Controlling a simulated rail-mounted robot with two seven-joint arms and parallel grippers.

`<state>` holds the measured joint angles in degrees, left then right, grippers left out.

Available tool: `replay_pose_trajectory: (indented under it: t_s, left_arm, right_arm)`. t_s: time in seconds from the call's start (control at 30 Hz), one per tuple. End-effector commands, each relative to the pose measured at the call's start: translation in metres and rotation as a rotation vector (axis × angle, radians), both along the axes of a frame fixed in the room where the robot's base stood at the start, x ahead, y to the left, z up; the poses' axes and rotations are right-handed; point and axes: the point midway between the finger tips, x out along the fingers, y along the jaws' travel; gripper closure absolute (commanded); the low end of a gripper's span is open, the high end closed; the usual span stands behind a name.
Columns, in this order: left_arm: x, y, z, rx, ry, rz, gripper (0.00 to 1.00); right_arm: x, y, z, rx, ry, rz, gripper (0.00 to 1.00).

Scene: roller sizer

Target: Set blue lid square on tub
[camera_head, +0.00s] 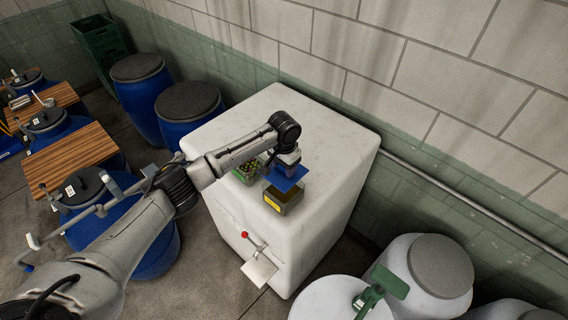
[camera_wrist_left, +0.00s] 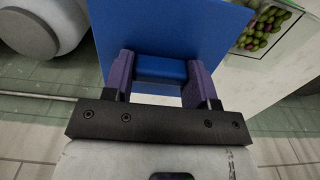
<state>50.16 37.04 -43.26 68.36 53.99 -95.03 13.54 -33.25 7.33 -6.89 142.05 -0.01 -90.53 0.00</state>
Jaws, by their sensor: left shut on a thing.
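The blue lid (camera_head: 287,176) is a flat blue square, and it fills the upper middle of the left wrist view (camera_wrist_left: 175,30). My left gripper (camera_head: 284,162) is shut on the raised blue grip of the lid, with one purple finger on each side (camera_wrist_left: 160,78). The tub (camera_head: 283,202) is a small brownish-olive box with a yellow label on its front, on top of the white block. In the head view the lid appears above the tub's back part, and the tub's opening shows in front of it. Whether they touch is not clear. My right gripper is not in view.
A green-edged container of olives (camera_head: 245,172) stands left of the tub on the white block (camera_head: 335,150). A red-knobbed tap (camera_head: 256,246) sticks out of the block's front. Blue barrels (camera_head: 188,108) stand at left, white drums (camera_head: 425,270) at lower right.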

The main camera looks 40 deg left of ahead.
Motion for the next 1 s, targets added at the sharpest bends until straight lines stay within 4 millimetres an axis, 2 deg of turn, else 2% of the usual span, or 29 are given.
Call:
replay_pose_trajectory:
  t_s: [0.53,1.0]
  left_arm:
    - [0.0,0.0,-0.039,0.0,0.001,0.0,0.71]
    - [0.0,0.0,-0.062,0.0,0.0,0.0,0.71]
  right_arm:
    - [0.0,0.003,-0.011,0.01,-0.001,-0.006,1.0]
    - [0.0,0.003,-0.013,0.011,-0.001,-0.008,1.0]
